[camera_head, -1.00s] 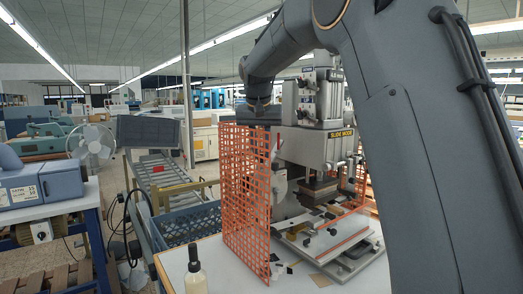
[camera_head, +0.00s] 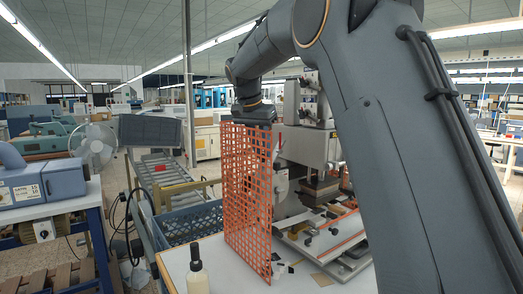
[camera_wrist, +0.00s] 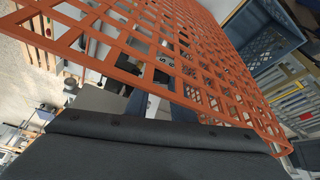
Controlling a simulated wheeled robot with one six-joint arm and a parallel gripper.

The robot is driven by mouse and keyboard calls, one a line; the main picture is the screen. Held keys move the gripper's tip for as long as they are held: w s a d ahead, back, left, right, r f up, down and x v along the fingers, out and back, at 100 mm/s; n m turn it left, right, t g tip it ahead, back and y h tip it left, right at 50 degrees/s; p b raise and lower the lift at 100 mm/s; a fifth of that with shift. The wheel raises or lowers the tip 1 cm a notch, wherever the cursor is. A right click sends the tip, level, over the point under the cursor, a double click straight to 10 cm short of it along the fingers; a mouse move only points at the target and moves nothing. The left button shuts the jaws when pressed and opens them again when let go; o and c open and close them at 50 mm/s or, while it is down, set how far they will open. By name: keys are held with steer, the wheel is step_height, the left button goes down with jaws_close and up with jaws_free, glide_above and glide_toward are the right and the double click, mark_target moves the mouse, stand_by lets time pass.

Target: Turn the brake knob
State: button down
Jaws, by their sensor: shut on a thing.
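My gripper (camera_head: 250,113) is at the top of the orange mesh guard (camera_head: 247,190), beside the stamping press (camera_head: 312,148) in the head view. Its fingertips are mostly hidden there. In the wrist view, the dark gripper body fills the lower part, and the finger area (camera_wrist: 145,103) shows only partly behind the mesh. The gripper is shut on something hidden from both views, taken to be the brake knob. I cannot make out the knob itself or how far it is turned.
The mesh guard (camera_wrist: 185,60) passes very close in front of the wrist camera. A bottle (camera_head: 196,272) stands at the table's front edge. A blue crate (camera_head: 190,222) is left of the guard. Loose small pieces lie near the press base.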

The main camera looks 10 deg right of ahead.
steer(key=c, duration=1.5)
jaws_free()
steer(key=shift+r, duration=0.1)
steer(key=b+v, duration=0.2)
steer(key=v, duration=0.5)
steer(key=shift+s+r+b, duration=0.1)
steer(key=shift+r+b, duration=0.2)
steer(key=shift+b, duration=0.05)
